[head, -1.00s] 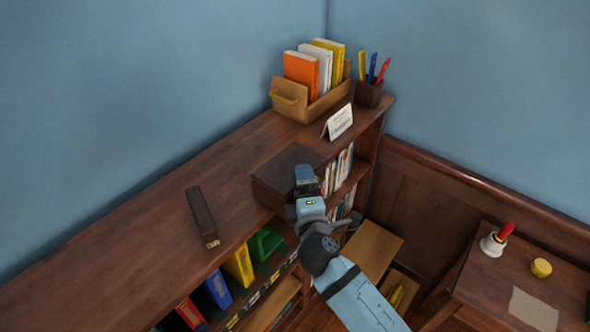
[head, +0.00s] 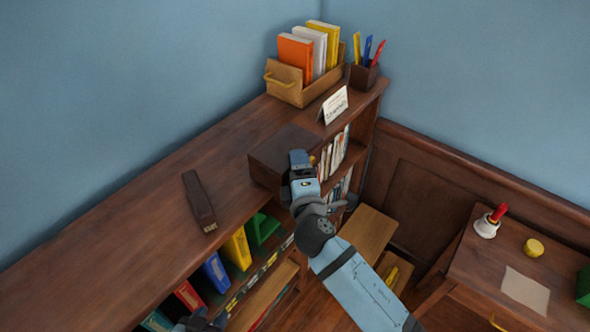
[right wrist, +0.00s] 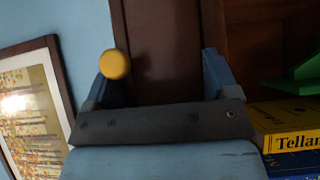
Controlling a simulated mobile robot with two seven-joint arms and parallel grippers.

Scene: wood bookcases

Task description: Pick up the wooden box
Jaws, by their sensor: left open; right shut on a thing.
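The wooden box (head: 278,148), dark brown, is on top of the bookcase at its front edge. My right gripper (head: 302,163) comes in from the lower right and is shut on the box's front end. In the right wrist view the box (right wrist: 160,40) stands between the two blue fingers (right wrist: 160,85), with a round yellow knob (right wrist: 115,64) beside the left finger. I cannot tell whether the box is lifted off the top. My left gripper (head: 198,323) shows only partly at the bottom edge of the head view, open, in front of the lower shelf and away from the box.
A dark oblong object (head: 199,202) lies left of the box. Behind stand a card (head: 336,106), a wooden book holder (head: 286,85) and a pen cup (head: 363,77). Coloured binders (head: 215,270) fill the shelf below. A side table (head: 480,262) stands right.

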